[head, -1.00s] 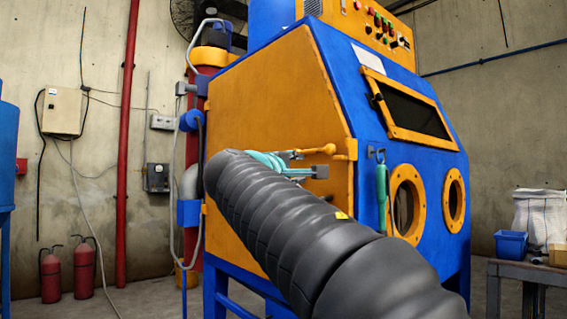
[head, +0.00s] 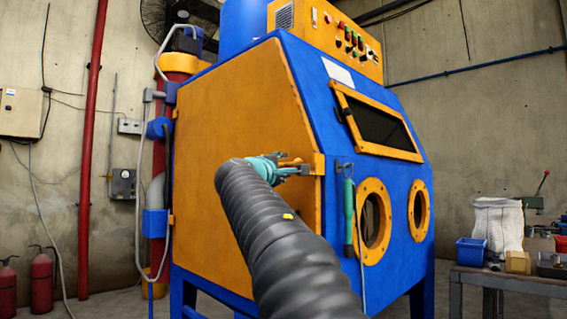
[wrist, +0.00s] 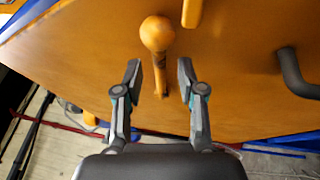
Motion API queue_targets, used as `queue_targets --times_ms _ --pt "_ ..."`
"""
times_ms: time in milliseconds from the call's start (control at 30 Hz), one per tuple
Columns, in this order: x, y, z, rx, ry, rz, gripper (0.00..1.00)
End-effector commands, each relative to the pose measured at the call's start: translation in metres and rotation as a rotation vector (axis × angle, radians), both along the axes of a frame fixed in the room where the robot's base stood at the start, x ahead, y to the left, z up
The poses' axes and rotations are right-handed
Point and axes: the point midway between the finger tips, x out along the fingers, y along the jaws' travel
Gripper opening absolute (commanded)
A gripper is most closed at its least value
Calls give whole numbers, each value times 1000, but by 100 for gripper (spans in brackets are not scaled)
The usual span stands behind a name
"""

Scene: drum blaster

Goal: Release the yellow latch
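The yellow latch is a lever with a round ball knob (wrist: 158,33) on the orange side door (head: 225,130) of the blaster cabinet. In the wrist view its shaft runs down from the knob between my fingers. My gripper (wrist: 158,78) is open, with one finger on each side of the shaft. I see gaps on both sides, so the fingers do not appear to touch it. In the head view my gripper (head: 268,168) is at the door's right edge and partly hides the latch (head: 291,161).
A dark grey bent handle (wrist: 296,78) stands out from the door at right in the wrist view. A green tool (head: 349,212) hangs beside the round glove ports (head: 372,221). A table (head: 510,281) with a blue bin (head: 471,251) stands at right.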

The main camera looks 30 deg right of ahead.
Motion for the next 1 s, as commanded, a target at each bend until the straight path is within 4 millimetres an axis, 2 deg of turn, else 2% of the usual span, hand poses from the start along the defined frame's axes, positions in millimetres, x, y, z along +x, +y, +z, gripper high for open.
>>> queue_targets --times_ms 167,467,600,633,1000 --pt "7 -8 3 -1 0 0 39" --pt "8 -9 2 -1 0 1 39" --pt "8 -9 2 -1 -1 0 4" --pt "8 -9 2 -1 -1 0 0" --pt "5 -11 5 -4 8 -2 0"
